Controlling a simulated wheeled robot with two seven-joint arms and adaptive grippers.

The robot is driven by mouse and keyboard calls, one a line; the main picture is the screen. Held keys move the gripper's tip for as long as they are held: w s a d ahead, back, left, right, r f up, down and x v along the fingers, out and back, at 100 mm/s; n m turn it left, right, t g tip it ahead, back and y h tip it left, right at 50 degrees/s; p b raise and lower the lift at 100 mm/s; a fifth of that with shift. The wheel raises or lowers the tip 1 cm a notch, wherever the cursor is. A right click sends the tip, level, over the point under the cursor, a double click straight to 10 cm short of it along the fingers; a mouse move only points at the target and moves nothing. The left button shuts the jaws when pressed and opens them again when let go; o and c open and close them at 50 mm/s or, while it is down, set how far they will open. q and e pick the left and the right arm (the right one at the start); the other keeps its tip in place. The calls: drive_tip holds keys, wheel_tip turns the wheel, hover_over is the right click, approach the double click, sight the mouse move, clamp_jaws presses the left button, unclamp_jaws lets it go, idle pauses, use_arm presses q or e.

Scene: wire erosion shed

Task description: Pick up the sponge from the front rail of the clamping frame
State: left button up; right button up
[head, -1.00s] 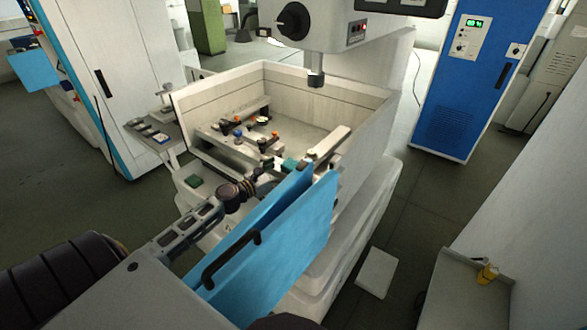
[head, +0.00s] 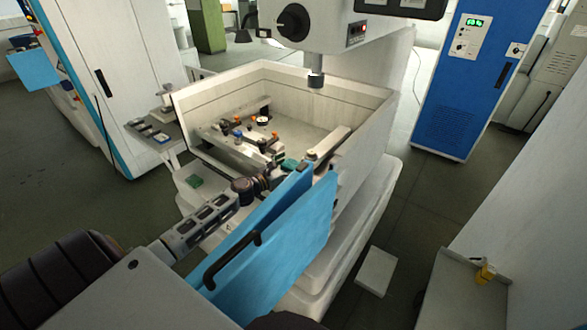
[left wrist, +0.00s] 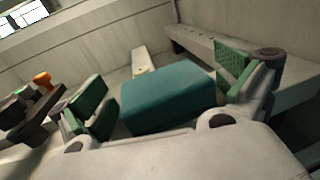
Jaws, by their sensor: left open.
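The sponge is a teal block (left wrist: 168,96), lying between the two green-padded fingers of my left gripper (left wrist: 166,88) in the left wrist view. The fingers are open, one on each side of it. I cannot tell whether the pads touch it. In the head view a small teal part of the sponge (head: 290,163) shows beside my left gripper (head: 280,166), which hides the rest. The clamping frame (head: 240,149) is in the machine tank; its front rail by the sponge is mostly hidden by the gripper and arm. My right gripper is not in view.
The blue door panel (head: 265,245) stands close beside my left forearm. The pale tank walls (head: 335,95) surround the frame, and the machine head's nozzle (head: 316,78) hangs above. Small orange-topped clamps (head: 275,135) sit near the gripper.

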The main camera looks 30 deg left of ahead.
sight(293, 164)
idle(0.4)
use_arm(q)
drive_tip(key=c, duration=0.7)
drive_tip(key=shift+r, duration=0.15)
drive_tip(key=shift+r, duration=0.4)
wheel_tip(293, 164, up, 7)
drive_tip(key=shift+p, duration=1.05)
drive_tip(key=shift+r, duration=0.95)
